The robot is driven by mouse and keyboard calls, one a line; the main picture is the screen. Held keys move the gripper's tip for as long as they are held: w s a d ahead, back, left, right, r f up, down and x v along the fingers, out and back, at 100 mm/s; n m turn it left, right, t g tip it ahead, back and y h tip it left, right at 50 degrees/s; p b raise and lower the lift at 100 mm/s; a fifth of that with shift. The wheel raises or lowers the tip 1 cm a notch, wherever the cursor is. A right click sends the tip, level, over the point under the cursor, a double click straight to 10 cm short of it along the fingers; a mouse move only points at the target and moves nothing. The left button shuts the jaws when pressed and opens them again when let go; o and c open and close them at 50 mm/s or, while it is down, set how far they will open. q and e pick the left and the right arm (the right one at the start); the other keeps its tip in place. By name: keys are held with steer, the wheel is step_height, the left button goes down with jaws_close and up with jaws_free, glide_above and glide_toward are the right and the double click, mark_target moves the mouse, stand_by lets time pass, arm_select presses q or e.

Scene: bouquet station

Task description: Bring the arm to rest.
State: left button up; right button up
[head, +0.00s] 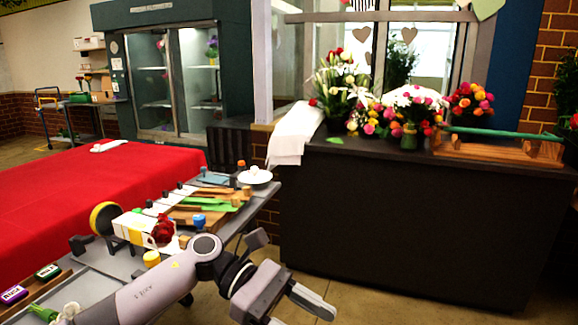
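My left arm comes in from the bottom left and reaches right, past the front edge of the work table (225,238). Its gripper (308,302) hangs over open floor in front of the dark counter, apart from table and counter. I see no object at its visible fingertip. My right gripper is out of view.
The work table holds a red rose (163,230), a yellow tape roll (104,218), a white bowl (255,176) and several tools. A red-covered table (60,215) is behind it. The dark counter (400,220) bears several bouquets (410,105). Floor between is clear.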

arm_select(q)
steer(key=a+f+m+t+y+p, duration=0.1)
steer(key=a+f+m+t, duration=0.25)
steer(key=m+t, duration=0.5)
steer(key=w+a+f+m+t+y+p, duration=0.1)
steer(key=a+f+m+t+y+p, duration=0.2)
steer(key=m+t, duration=0.55)
steer(key=a+f+m+t, duration=0.3)
steer(key=a+m+t, duration=0.3)
steer(key=m, duration=0.4)
steer(key=s+a+f+n+g+y+p, duration=0.1)
steer(key=s+a+f+n+g+y, duration=0.4)
steer(key=s+a+f+n, duration=0.5)
steer(key=s+f+n+y, duration=0.2)
steer(key=s+f+n, duration=0.1)
steer(key=s, duration=0.1)
steer(key=shift+s+a+f+g+p, duration=0.25)
steer(key=shift+s+f+g+p, duration=0.05)
steer(key=shift+s+f+p, duration=0.1)
